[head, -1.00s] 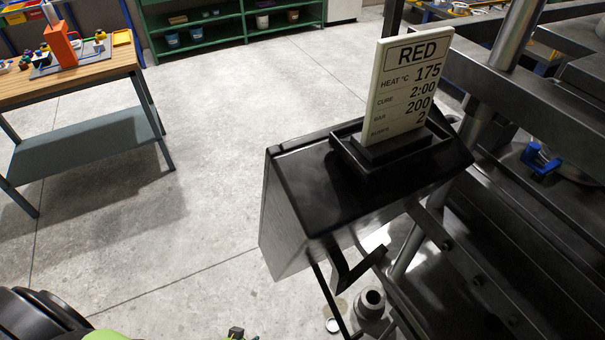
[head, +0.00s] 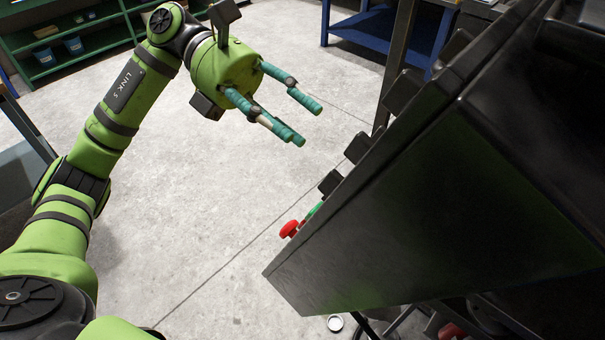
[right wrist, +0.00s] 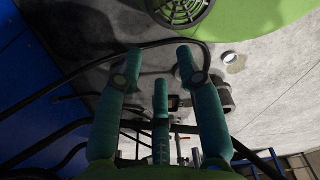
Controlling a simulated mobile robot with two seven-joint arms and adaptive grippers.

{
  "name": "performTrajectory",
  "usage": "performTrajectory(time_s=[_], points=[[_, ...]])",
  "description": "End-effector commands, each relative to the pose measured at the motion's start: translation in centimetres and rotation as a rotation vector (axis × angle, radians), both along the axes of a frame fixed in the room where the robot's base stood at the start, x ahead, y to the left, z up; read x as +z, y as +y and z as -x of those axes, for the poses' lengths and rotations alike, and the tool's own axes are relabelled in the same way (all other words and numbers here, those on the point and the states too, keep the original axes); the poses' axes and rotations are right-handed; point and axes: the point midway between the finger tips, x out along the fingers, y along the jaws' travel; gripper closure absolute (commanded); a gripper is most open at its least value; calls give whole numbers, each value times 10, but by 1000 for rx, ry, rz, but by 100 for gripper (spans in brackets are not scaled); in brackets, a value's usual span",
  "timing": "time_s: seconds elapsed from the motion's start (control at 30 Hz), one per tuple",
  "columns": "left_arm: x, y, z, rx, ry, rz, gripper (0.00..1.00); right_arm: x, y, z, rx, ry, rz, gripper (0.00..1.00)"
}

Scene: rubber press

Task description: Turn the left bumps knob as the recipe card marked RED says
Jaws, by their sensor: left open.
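My left gripper (head: 306,122) is in the middle of the head view, left of a dark control box (head: 420,210). Its teal fingers are spread and empty, pointing right towards the box's knob side, with a clear gap. Several black knobs (head: 330,183) stick out along that side, seen edge-on. Their labels are hidden, so I cannot tell which is the left bumps knob. The RED recipe card is out of view. My right gripper (right wrist: 158,60) shows in the right wrist view with its teal fingers apart and nothing held between them.
A red button (head: 289,229) and a green button (head: 315,210) sit at the low end of the knob side. A blue table (head: 375,38) and green shelves (head: 80,45) stand behind. Black hoses (right wrist: 70,92) run past my right gripper. The floor around my left gripper is clear.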

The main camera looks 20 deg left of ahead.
Motion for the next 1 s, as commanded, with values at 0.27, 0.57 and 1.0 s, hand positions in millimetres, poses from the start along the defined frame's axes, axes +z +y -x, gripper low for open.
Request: performTrajectory(time_s=[0.27,0.57,1.0], points=[[-15,-8,25,-65,-102,-108,57,4,-9,0,3,0,11,63],[-29,-46,38,-63,-98,-102,57,23,-22,-1,-2,-1,28,63],[-36,-55,41,-59,-100,-101,70,24,-5,0,-2,-1,7,63]])
